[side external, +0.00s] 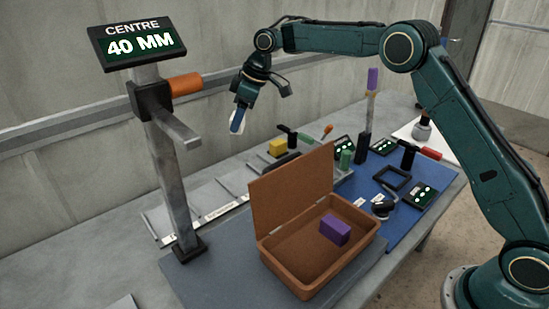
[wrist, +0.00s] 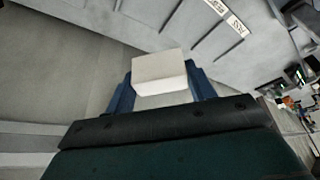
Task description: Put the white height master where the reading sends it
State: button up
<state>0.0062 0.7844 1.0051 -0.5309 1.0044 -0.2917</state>
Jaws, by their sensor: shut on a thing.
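The white height master (wrist: 160,72) is between the blue fingers of my gripper (wrist: 160,95) in the wrist view. In the side view my gripper (side external: 238,120) is shut on the white height master (side external: 244,115), which is partly hidden by a finger. They are held in the air above the grey labelled rack, right of the height gauge. The height gauge (side external: 165,150) stands at the left with an orange part and a projecting arm. Its display (side external: 138,44) reads CENTRE 40 MM. An open brown box (side external: 290,266) holds a purple block (side external: 335,229).
The grey rack (side external: 215,196) with labelled slots runs along the wall. A yellow block (side external: 278,146) sits at its far end. A blue mat (side external: 400,220) holds a black square frame (side external: 392,178), small display boxes and a post with a purple top (side external: 372,80).

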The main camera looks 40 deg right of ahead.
notch_tip(320, 180, down, 12)
jog(key=shift+f, duration=0.25)
jog(key=shift+f, duration=0.1)
jog(key=shift+f, duration=2.05)
jog(key=o, duration=1.2)
jog(key=shift+f, duration=0.15)
jog(key=v, duration=1.2)
